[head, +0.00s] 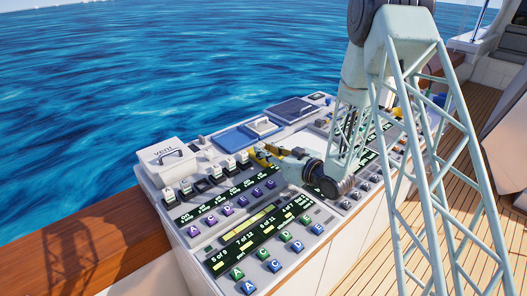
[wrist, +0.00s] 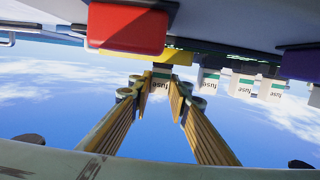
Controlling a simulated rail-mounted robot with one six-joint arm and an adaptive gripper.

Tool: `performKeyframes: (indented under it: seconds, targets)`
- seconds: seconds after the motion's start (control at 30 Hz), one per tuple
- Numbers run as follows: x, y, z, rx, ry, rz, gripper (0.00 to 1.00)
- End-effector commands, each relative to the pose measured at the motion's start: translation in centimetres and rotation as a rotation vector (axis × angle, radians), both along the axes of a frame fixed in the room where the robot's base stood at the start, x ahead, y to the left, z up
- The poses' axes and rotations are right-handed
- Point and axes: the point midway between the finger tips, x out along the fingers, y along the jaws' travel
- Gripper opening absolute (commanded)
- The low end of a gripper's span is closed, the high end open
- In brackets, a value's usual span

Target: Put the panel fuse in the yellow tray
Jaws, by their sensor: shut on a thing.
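My gripper (wrist: 161,90) reaches toward the console in the wrist view, with its two yellow-brown fingers converging. It is shut on a small white fuse (wrist: 161,75) with a green band, which shows between the fingertips. In the head view my gripper (head: 262,157) is low over the far part of the console, right of the row of fuses; the fuse it holds cannot be made out there. In the wrist view a yellow surface (wrist: 170,58) shows just beyond the fingertips; I cannot tell whether it is the yellow tray. The tray is not clearly visible in the head view.
Other white fuses (head: 186,187) stand in a row on the console; several show in the wrist view (wrist: 243,85). A white vent box (head: 163,163) is at the far left corner. A blue tray (head: 229,140) lies behind my gripper. A red block (wrist: 127,30) is near in the wrist view.

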Motion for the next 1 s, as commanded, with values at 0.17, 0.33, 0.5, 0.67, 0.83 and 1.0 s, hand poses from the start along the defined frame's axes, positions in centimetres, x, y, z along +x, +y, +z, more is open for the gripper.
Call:
performKeyframes:
  seconds: [0.17, 0.33, 0.5, 0.67, 0.83, 1.0]
  targets:
    - [0.00, 0.00, -0.24, 0.001, -0.001, 0.000, 0.06]
    - [0.00, 0.00, -0.22, 0.001, -0.001, 0.000, 0.06]
    - [0.00, 0.00, -0.50, 0.000, -0.001, 0.000, 0.06]
    - [-0.01, 0.00, -0.50, 0.001, -0.001, 0.000, 0.25]
    - [-0.01, 0.00, -0.49, 0.001, -0.001, 0.000, 0.30]
    - [0.00, 0.00, -0.49, 0.001, -0.001, 0.000, 0.30]
